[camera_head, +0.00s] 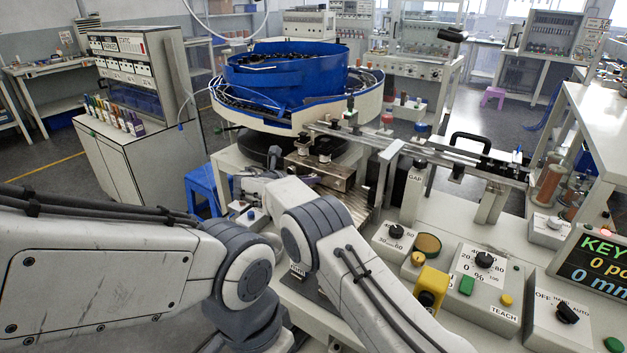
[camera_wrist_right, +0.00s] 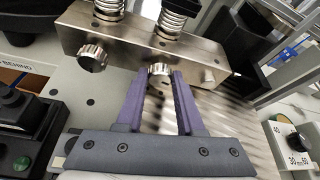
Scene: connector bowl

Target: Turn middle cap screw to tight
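The metal block (camera_head: 325,172) carries a row of cap screws and sprung posts. In the right wrist view, the middle cap screw (camera_wrist_right: 160,73) is a knurled silver knob on the block's front face. My right gripper (camera_wrist_right: 161,76) has two purple fingers, held apart. Their tips are at either side of the middle cap screw, very close to it; I cannot tell whether they touch. Another knurled cap screw (camera_wrist_right: 92,58) is to its left. In the head view my right wrist hides the screws. My left arm shows at left, its gripper out of view.
The blue bowl feeder (camera_head: 285,80) stands behind the block, with a rail (camera_head: 400,148) running right. Control boxes with dials (camera_head: 485,262) and a yellow-housed button (camera_head: 430,290) fill the right front. A dark box with a green button (camera_wrist_right: 22,163) is left of my right gripper.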

